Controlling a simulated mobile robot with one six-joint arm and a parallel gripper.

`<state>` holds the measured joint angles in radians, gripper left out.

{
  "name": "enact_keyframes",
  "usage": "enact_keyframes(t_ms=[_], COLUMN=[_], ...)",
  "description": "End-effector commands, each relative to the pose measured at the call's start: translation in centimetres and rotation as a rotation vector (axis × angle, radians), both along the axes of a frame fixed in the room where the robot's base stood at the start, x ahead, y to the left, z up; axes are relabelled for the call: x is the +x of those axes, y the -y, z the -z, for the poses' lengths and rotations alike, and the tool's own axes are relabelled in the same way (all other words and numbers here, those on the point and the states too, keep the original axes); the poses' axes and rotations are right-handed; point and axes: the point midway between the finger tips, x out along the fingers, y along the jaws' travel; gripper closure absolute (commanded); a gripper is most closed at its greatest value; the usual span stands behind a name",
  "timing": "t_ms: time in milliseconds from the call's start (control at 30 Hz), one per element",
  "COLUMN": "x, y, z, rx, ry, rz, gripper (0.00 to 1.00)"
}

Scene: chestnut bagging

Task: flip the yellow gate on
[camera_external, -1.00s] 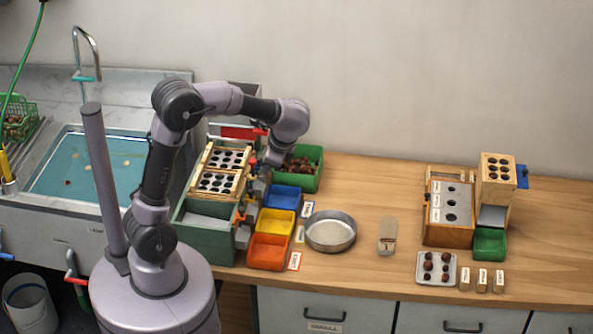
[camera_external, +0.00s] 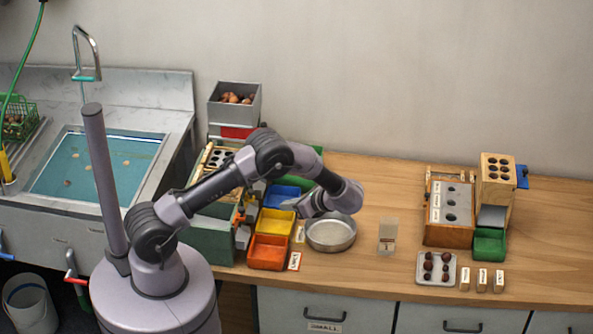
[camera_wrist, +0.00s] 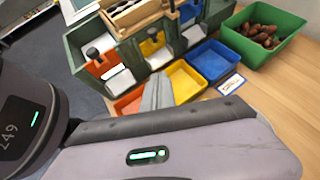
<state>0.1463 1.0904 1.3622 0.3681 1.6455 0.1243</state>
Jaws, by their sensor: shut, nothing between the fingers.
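The yellow gate (camera_wrist: 151,45) is on the front of the green sorting box (camera_wrist: 78,50), with a dark knob in front of it and a pale chute below. An orange gate (camera_wrist: 103,65) sits to its left and a blue gate (camera_wrist: 187,12) to its right in the wrist view. I cannot make out the yellow gate clearly in the external view. My gripper (camera_wrist: 157,90) is shut and empty, apart from the gate. In the external view my gripper (camera_external: 291,206) hangs above the bins, near the yellow bin and the round pan.
Orange (camera_external: 267,253), yellow (camera_external: 276,222) and blue (camera_external: 282,196) bins stand before the box. A round metal pan (camera_external: 331,246) is right of them. A green bin of chestnuts (camera_wrist: 285,50) stands beyond.

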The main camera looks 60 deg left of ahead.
Motion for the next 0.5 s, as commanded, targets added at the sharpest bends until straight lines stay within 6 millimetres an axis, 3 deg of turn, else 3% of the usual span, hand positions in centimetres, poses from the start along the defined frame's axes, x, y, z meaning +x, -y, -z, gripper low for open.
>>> enact_keyframes(t_ms=[400, 500], x=[-2.4, -2.7], y=[-7.1, -8.2], z=[5.4, 3.7], rx=[-0.001, -0.002], ry=[-0.002, 0.001], rz=[-0.003, -0.003], gripper=[1.0, 1.0])
